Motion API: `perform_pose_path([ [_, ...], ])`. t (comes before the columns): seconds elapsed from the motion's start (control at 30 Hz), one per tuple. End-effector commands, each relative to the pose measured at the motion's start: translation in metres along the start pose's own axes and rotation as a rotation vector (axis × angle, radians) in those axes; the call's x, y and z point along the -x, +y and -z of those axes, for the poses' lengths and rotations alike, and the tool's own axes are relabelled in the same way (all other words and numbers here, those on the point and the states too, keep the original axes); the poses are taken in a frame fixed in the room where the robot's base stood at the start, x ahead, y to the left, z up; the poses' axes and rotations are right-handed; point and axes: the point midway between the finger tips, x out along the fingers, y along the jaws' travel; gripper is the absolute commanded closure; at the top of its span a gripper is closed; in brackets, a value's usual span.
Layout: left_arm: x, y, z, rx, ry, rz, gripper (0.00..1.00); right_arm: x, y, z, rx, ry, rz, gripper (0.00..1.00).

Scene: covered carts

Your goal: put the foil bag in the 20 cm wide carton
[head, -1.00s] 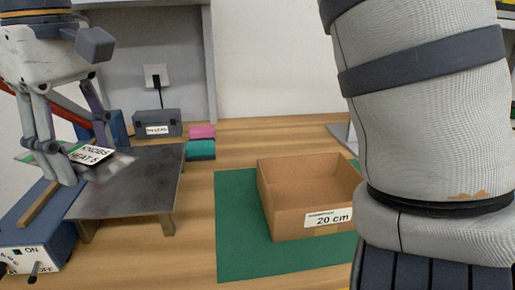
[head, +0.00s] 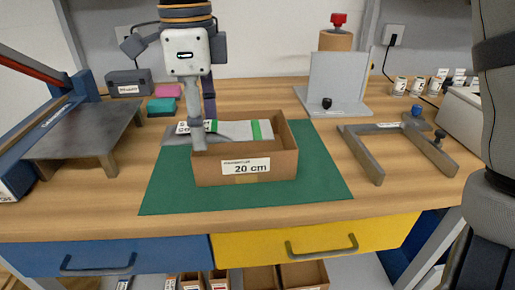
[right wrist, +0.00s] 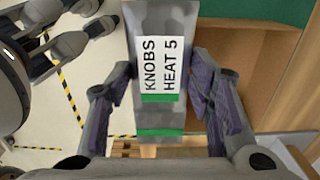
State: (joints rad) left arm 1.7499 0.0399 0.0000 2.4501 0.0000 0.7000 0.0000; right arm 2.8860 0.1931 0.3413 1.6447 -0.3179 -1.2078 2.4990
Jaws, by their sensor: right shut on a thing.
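The foil bag (head: 233,130) is silver-grey with green bands and a white label. In the right wrist view the bag (right wrist: 160,113) lies between the fingers, its label reading KNOBS HEAT 5. My right gripper (head: 197,140) is shut on it and points down at the left part of the 20 cm carton (head: 245,168). The bag lies across the open top, its left end sticking out past the left wall. The front wall hides its lower side, so I cannot tell whether it touches the carton. The carton (right wrist: 245,85) is also at the right in the wrist view.
The carton stands on a green mat (head: 165,195) on a wooden bench. A grey fork-shaped fixture (head: 370,150) is at right. The mat's front is clear.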

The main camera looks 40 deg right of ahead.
Motion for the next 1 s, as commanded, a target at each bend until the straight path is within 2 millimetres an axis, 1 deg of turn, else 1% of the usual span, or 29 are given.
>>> perform_pose_path([
  [0.03,-0.001,0.0,0.0,0.0,-0.002,0.0,0.0,-0.009,-0.015,0.005,-0.004,-0.003,-0.008,0.85],
  [0.1,-0.003,0.0,-0.002,0.0,-0.011,0.001,0.0,-0.021,-0.036,0.014,-0.004,-0.002,-0.011,0.85],
  [0.2,-0.011,-0.001,-0.009,0.0,-0.039,0.002,0.0,-0.036,-0.062,0.024,-0.003,0.001,-0.014,0.85],
  [0.3,-0.016,-0.001,-0.013,0.0,-0.057,0.002,0.0,-0.056,-0.078,0.031,0.0,0.005,-0.015,0.85],
  [0.4,-0.02,-0.001,-0.017,0.001,-0.072,0.003,0.0,-0.071,-0.09,0.036,0.001,0.003,-0.011,0.85],
  [0.6,-0.023,-0.001,-0.02,0.001,-0.084,0.003,0.0,-0.084,-0.102,0.041,0.003,0.002,-0.005,0.85],
  [0.67,-0.026,-0.001,-0.022,0.001,-0.094,0.004,0.0,-0.094,-0.109,0.044,0.001,0.002,-0.009,0.85],
  [0.7,-0.027,-0.001,-0.023,0.001,-0.097,0.004,0.0,-0.102,-0.11,0.045,0.003,0.004,-0.009,0.85],
  [0.8,-0.029,-0.001,-0.024,0.001,-0.102,0.004,0.0,-0.118,-0.109,0.044,0.005,0.002,-0.005,0.85],
  [0.87,-0.029,-0.001,-0.024,0.001,-0.102,0.004,0.0,-0.122,-0.109,0.044,0.004,0.002,-0.002,0.85],
  [1.0,-0.028,-0.001,-0.024,0.001,-0.1,0.004,0.0,-0.121,-0.109,0.044,0.004,0.0,0.002,0.85],
])
